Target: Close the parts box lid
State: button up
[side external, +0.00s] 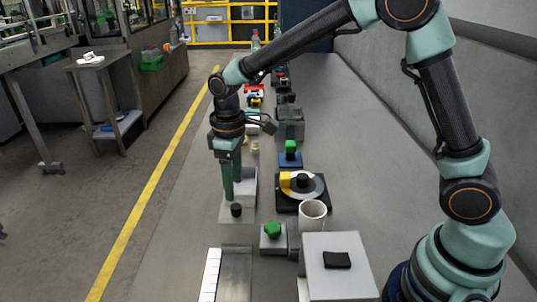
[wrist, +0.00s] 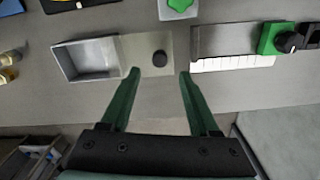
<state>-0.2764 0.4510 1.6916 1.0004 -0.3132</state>
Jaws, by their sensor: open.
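The parts box (wrist: 90,57) is a grey open-topped box at the upper left in the wrist view; its inside shows empty. It also shows in the side view (side external: 250,188), partly behind my fingers. The lid (wrist: 131,45) is a flat light plate beside the box's right end, leaving the box uncovered. A round black knob (wrist: 159,58) stands on the lid and also shows in the side view (side external: 236,210). My gripper (wrist: 160,73) is open and empty, its fingertips pointing toward the knob, one on each side in the wrist view. I cannot tell its exact height above the lid.
A white mug (side external: 312,212) and a reel with yellow and grey parts (side external: 301,186) stand right of the box in the side view. A green knob on a block (side external: 273,231) and a white label strip (side external: 209,277) are nearer the camera.

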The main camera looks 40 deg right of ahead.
aim_at(236, 206)
jog(key=shift+f, duration=3.15)
grip_shut()
